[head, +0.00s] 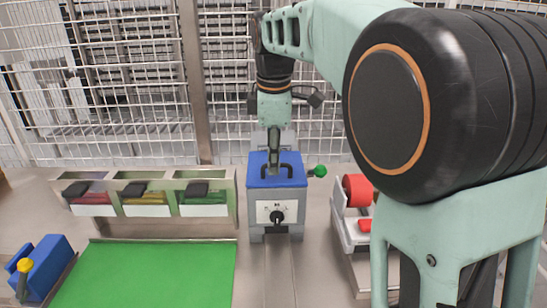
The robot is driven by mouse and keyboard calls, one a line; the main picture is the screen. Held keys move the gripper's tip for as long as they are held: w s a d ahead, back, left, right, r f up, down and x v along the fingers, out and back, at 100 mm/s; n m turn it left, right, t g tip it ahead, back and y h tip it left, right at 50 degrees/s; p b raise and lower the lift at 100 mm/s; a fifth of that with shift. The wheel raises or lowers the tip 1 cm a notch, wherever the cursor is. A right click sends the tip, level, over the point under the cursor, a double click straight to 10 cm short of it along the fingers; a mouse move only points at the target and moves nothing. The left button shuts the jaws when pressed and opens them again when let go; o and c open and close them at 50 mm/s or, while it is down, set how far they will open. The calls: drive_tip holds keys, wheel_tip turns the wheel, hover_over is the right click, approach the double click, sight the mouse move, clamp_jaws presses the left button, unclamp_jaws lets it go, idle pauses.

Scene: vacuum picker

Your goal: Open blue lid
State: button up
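The blue lid (262,183) sits on top of a grey box (294,201) in the middle of the head view. The lid looks closed and level. A dark handle (288,166) arches over the lid. My gripper (274,168) points straight down over the lid, its tip at or just in front of the handle. The fingers look like one narrow dark shape from here, so I cannot tell whether they grip the handle. The box front has a black knob (277,217) on a white plate, and a green ball knob (320,171) sticks out at its right.
A metal rack (237,208) with red, yellow and green bins stands left of the box, behind a green mat (150,275). A blue device (45,262) is at far left. A machine with a red roller (357,190) stands right, partly behind my arm. Wire fencing (130,100) closes the back.

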clamp_jaws()
drive_tip(key=shift+r, duration=0.1)
idle(0.3)
